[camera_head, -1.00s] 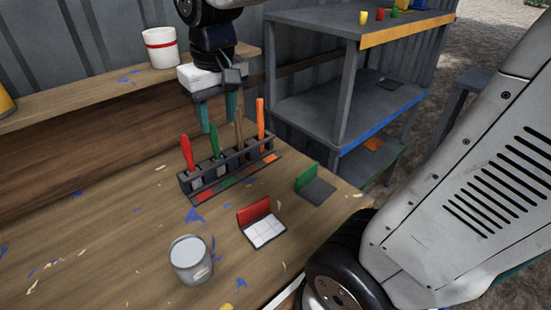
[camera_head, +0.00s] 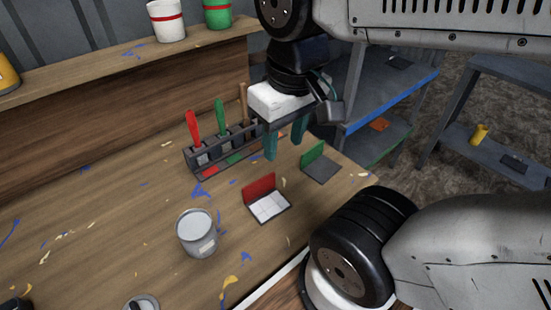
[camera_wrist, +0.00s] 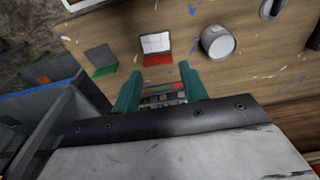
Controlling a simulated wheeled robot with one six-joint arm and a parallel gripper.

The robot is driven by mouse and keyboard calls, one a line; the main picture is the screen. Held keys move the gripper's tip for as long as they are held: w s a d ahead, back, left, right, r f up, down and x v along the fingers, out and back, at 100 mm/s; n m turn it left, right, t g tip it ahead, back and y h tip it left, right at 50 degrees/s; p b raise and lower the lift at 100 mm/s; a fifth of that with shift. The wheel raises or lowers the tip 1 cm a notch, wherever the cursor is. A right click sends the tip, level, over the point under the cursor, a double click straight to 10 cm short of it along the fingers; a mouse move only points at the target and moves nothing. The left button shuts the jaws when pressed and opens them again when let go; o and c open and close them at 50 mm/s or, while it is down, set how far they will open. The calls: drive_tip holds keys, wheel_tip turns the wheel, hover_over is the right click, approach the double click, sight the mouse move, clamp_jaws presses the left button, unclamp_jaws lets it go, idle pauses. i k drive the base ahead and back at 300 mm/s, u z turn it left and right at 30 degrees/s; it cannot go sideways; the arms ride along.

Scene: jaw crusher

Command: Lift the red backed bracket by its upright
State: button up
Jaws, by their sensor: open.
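The red backed bracket (camera_head: 267,200) stands on the wooden bench, with a red upright at its back and a white tiled base in front. In the wrist view the bracket (camera_wrist: 157,60) lies ahead of the fingers, with its red upright on the near side. My gripper (camera_head: 285,148) is open and empty, with two teal fingers pointing down above the bench. It is behind and slightly right of the bracket in the head view, apart from it. In the wrist view my gripper (camera_wrist: 160,88) has its fingers spread on either side of part of the tool rack.
A green backed bracket (camera_head: 319,163) stands right of the red one. A tool rack (camera_head: 215,157) with upright tools is behind, partly hidden by my gripper. A grey can (camera_head: 196,233) stands to the left. Pots (camera_head: 167,20) sit on the back shelf. Shelving (camera_head: 385,95) stands right.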

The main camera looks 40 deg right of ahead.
sight(265, 202)
drive_tip(key=k, duration=0.9)
drive_tip(key=z, duration=0.65)
drive_tip(key=i, duration=0.6)
drive_tip(key=u, duration=1.7)
